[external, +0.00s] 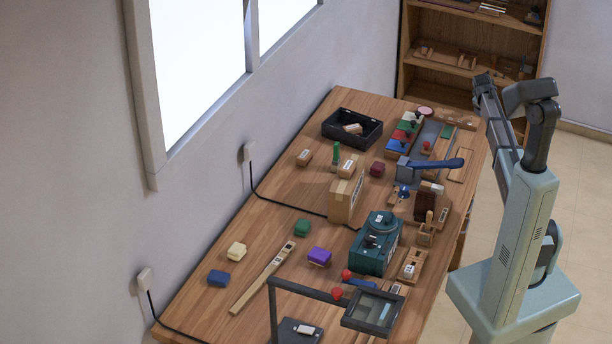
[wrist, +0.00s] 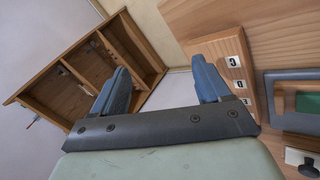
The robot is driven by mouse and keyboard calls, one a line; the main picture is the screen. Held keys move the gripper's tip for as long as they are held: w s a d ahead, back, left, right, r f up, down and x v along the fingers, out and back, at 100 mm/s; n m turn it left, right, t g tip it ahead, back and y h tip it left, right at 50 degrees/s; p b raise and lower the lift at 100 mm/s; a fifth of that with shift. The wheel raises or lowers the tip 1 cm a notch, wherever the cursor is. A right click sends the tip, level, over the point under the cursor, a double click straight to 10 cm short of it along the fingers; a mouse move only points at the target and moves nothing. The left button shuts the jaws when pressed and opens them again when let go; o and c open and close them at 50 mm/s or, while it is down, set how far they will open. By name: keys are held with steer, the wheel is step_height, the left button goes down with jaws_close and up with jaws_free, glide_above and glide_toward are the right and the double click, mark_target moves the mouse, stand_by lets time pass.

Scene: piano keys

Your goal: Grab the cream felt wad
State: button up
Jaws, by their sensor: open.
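The cream felt wad (external: 237,251) is a small, pale, rounded block. It lies on the wooden table near its wall-side edge, in the left part of the external view, between a blue wad and a green wad. It does not show in the wrist view. My gripper (wrist: 162,86) is open and empty in the wrist view, with its two blue fingers apart. My arm (external: 540,130) stands at the right of the table in the external view, far from the cream wad. I cannot make out the fingertips there.
A blue wad (external: 218,278), a green wad (external: 302,228) and a purple block (external: 319,257) lie near the cream wad. A long wooden strip (external: 262,279) lies beside it. A teal machine (external: 374,245), a cardboard box (external: 345,197) and a framed stand (external: 372,311) rise from the table.

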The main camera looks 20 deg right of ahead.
steer(key=w+a+r+n+y, duration=0.1)
steer(key=w+a, duration=0.2)
steer(key=a, duration=0.7)
steer(key=w+a+n+y, duration=0.1)
steer(key=w+a+n, duration=0.1)
steer(key=a, duration=0.8)
steer(key=w+a+r+n, duration=0.1)
steer(key=w+a+n, duration=0.1)
steer(key=a, duration=0.9)
steer(key=shift+w+a+r+y, duration=0.1)
steer(key=shift+w+r+y, duration=0.1)
steer(key=shift+w, duration=0.25)
steer(key=shift+w+r+y, duration=0.15)
steer(key=shift+w+y, duration=0.05)
steer(key=shift+w, duration=0.2)
steer(key=s+a+n+g+y, duration=0.1)
steer(key=s+a+n, duration=0.15)
steer(key=a, duration=1.35)
steer(key=s+a+n+y, duration=0.1)
steer(key=a+n, duration=0.2)
steer(key=a, duration=1.3)
steer(key=n+g, duration=0.4)
steer(key=n, duration=0.8)
glide_toward(236, 248)
steer(key=shift+m+y, duration=0.35)
steer(key=shift+y, duration=0.05)
steer(key=f, duration=1)
steer(key=shift+s+d, duration=0.1)
steer(key=shift+d, duration=0.3)
steer(key=c, duration=1)
